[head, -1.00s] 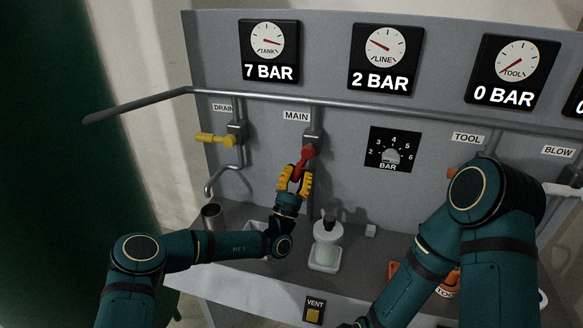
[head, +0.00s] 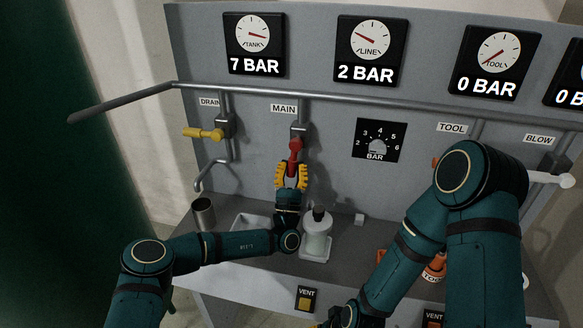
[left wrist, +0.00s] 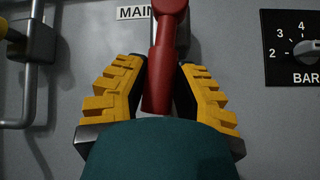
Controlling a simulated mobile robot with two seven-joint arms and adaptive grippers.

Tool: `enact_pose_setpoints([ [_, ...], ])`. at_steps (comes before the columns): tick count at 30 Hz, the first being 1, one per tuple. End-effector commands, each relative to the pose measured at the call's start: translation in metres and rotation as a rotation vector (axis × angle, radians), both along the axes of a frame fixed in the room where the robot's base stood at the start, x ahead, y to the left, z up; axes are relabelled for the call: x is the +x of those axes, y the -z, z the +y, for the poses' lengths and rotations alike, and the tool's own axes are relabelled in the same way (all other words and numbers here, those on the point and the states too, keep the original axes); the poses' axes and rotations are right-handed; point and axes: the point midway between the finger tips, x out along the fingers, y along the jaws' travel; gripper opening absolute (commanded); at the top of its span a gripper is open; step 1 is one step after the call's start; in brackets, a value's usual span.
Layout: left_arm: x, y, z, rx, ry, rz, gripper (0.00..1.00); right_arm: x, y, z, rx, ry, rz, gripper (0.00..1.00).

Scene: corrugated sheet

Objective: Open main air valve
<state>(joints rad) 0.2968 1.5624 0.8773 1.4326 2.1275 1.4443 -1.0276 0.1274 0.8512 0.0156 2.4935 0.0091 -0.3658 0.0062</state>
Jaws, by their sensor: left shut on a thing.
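The main air valve's red handle (head: 295,148) sits on the pipe below the MAIN label (head: 284,109) and hangs nearly straight down. My left gripper (head: 292,168), with yellow finger pads, is shut on its lower end. In the left wrist view the red handle (left wrist: 160,75) lies between the yellow fingers, which hide little of it. The tank gauge (head: 253,48) reads 7 BAR and the line gauge (head: 366,50) 2 BAR. My right gripper (head: 340,317) shows only partly at the bottom edge; its fingers are not clear.
The yellow drain handle (head: 203,133) lies left of the main valve. A metal cup (head: 203,213) and a bottle (head: 317,238) stand on the shelf below. The tool gauge (head: 487,65) reads 0 BAR. My right arm covers part of the panel's right side.

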Motion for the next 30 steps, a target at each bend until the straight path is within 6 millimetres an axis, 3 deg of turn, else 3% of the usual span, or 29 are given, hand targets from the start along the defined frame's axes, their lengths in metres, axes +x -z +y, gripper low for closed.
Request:
enact_pose_setpoints([
  [1,0.0,-0.004,-0.001,0.0,0.003,-0.006,0.39,0.0,0.0,0.0,0.0,0.0,0.0,0.62],
  [3,0.0,-0.003,-0.001,0.001,0.002,-0.005,0.58,0.0,0.0,0.0,0.0,0.0,0.0,0.62],
  [17,-0.008,0.009,0.001,0.001,0.001,-0.001,0.58,0.0,0.0,0.0,0.0,0.0,0.0,0.62],
  [23,-0.035,0.036,0.007,0.0,0.003,0.0,0.58,0.0,0.0,0.0,0.0,0.0,0.0,0.62],
  [30,-0.079,0.035,0.018,-0.001,0.004,-0.002,0.58,0.0,0.0,0.0,0.0,0.0,0.0,0.62],
])
